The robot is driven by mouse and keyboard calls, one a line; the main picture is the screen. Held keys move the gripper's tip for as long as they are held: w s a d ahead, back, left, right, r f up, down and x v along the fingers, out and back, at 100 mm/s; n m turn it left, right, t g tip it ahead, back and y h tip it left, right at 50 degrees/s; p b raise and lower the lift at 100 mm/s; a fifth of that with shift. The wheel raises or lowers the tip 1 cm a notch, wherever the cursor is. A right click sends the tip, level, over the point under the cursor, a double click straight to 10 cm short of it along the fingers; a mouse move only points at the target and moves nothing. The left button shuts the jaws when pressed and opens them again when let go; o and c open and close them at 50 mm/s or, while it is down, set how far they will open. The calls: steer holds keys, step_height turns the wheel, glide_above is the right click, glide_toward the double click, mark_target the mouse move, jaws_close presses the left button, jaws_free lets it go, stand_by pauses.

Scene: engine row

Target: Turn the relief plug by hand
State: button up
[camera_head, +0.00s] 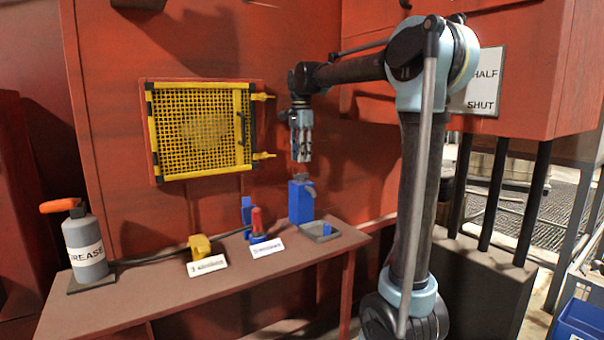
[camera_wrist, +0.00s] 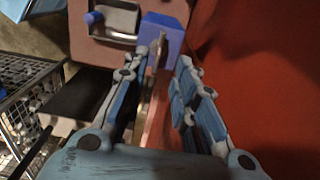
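My gripper (camera_head: 302,157) points down over the bench, a little above a blue block (camera_head: 301,203) with a grey fitting (camera_head: 302,178) and a small grey lever on top. No label marks which part is the relief plug; the grey fitting may be it. In the wrist view my gripper (camera_wrist: 172,52) has its two fingers apart, with nothing visibly clamped between them. The blue block (camera_wrist: 168,34) shows just beyond the fingertips, partly hidden by the left finger. I cannot tell whether a finger touches the fitting.
Beside the block is a grey tray (camera_head: 319,238) with a small blue piece. Along the bench (camera_head: 150,291) stand a red-topped blue part (camera_head: 257,224), a yellow part (camera_head: 200,246), white labels and a grease bottle (camera_head: 86,245). A yellow mesh guard (camera_head: 197,130) is on the red wall behind.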

mark_target(301, 177)
steer(key=shift+f, duration=3.2)
steer(key=shift+c, duration=0.6)
jaws_close()
